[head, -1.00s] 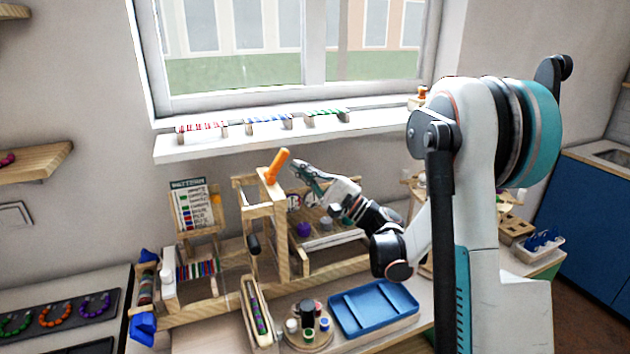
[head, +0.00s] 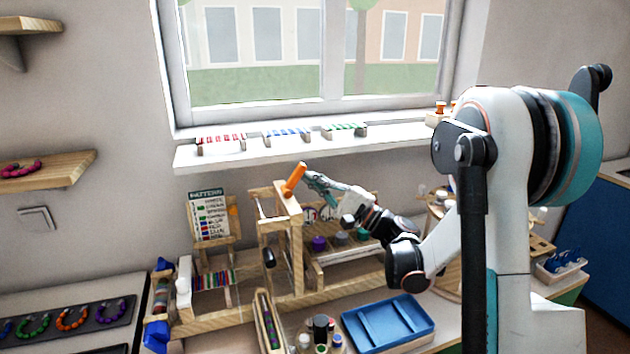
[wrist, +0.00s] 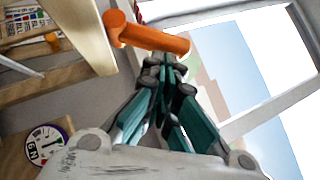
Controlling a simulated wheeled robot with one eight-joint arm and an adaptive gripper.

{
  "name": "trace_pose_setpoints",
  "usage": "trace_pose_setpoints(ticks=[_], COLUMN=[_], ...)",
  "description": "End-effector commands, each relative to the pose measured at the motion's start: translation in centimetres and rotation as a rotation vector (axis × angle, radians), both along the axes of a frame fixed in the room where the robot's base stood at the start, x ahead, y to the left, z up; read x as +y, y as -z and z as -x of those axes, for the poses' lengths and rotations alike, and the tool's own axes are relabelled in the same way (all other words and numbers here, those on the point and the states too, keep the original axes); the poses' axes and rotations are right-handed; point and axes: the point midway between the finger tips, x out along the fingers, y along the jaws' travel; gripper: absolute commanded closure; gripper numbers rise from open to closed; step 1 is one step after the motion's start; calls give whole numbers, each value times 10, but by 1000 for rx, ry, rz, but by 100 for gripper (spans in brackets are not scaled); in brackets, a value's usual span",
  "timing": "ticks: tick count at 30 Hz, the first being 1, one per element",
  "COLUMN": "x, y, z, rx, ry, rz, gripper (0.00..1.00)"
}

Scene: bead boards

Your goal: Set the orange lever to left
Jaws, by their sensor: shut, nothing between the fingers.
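The orange lever (head: 294,179) sits on top of the upright wooden post (head: 288,245) of the loom-like frame. In the head view it tilts up and to the right. In the wrist view the lever (wrist: 150,38) stretches across just beyond my fingertips. My gripper (head: 308,176) is shut and empty, with its tips close against the right side of the lever. In the wrist view the fingertips (wrist: 165,62) are right at the lever's near side; whether they touch it I cannot tell.
A pattern card (head: 210,215) stands at the left of the frame. A blue tray (head: 432,328) and a round holder with small pots lie in front. The window sill (head: 300,150) runs behind with bead racks.

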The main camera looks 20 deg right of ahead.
Motion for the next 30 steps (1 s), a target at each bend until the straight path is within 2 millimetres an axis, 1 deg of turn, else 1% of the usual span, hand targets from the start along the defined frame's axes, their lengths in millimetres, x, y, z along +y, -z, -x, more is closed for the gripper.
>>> trace_pose_setpoints(ticks=[11, 16, 20, 30], x=[2, 4, 8, 23], y=[-7, -14, -22, -42], z=[0, 0, 0, 0], rx=[0, 1, 0, 0], ry=[-1, -1, -1, -2], rz=[71, 150, 245, 569], gripper=[100, 100, 100, 100])
